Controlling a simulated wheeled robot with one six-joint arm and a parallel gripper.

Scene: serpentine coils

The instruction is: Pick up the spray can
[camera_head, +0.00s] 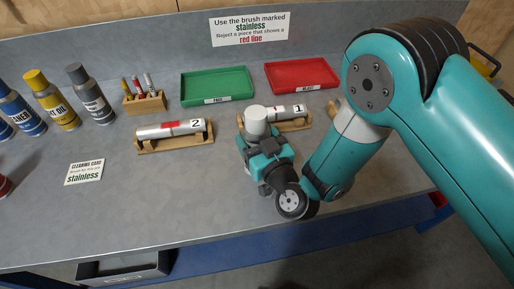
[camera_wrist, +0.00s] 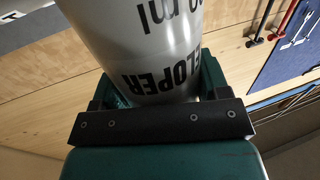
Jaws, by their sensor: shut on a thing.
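The spray can (camera_head: 257,122), pale grey with a light top, stands up out of my gripper (camera_head: 264,153) in the head view. The wrist view shows the same can (camera_wrist: 150,45) close up, with black lettering ending "ELOPER".
Piece 1 (camera_head: 288,112) lies on a wooden cradle right behind the can. Piece 2 (camera_head: 170,130), with a red mark, lies to the left. A green tray (camera_head: 217,86), red tray (camera_head: 301,75), brush block (camera_head: 146,102) and several cans (camera_head: 91,95) stand farther off.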

